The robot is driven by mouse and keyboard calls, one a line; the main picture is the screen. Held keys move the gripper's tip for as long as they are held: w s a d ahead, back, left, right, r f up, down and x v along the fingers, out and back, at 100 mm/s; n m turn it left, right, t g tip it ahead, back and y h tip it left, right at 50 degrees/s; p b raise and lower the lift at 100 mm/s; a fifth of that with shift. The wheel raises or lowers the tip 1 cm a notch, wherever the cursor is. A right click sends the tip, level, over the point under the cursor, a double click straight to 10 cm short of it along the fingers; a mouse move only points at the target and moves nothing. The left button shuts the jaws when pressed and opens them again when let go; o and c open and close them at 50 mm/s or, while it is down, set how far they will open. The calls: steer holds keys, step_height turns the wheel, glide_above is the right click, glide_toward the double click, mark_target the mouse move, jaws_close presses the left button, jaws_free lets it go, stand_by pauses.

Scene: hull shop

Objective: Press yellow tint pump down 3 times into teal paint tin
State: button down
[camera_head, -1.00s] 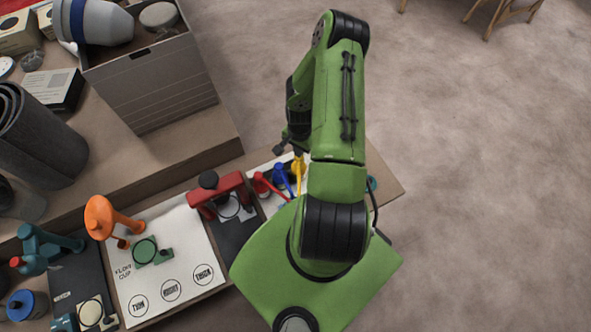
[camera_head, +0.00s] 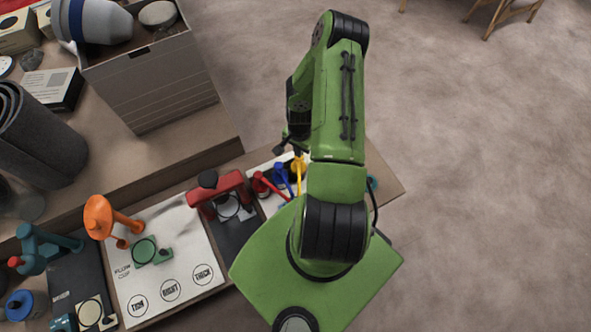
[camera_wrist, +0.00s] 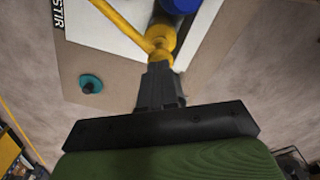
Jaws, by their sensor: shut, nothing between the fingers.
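The yellow tint pump (camera_head: 299,167) stands beside the blue pump (camera_head: 283,173) and the red pump (camera_head: 262,185), just left of my arm. In the wrist view its round yellow head (camera_wrist: 161,40) and long spout are right at the tips of my gripper (camera_wrist: 160,68). My gripper is shut and empty, its tips at or against the pump head; I cannot tell whether they touch. A small teal round piece with a knob (camera_wrist: 90,84) lies on the table; it shows partly in the head view (camera_head: 372,184). I cannot make out the teal tin's opening, which may be hidden by my arm.
A red press-like device (camera_head: 220,192) stands left of the pumps. An orange device (camera_head: 100,217) and a green round piece (camera_head: 144,250) are further left on a white board (camera_head: 187,245). A grey box (camera_head: 150,85) stands behind. Open floor lies right of the table.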

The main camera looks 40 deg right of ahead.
steer(key=shift+f+b, duration=0.95)
steer(key=shift+f, duration=0.25)
steer(key=shift+s+a+f, duration=0.1)
steer(key=shift+s, duration=0.1)
steer(key=shift+w+r+p, duration=0.15)
steer(key=shift+r+p, duration=0.85)
steer(key=shift+r, duration=0.5)
steer(key=shift+f, duration=0.15)
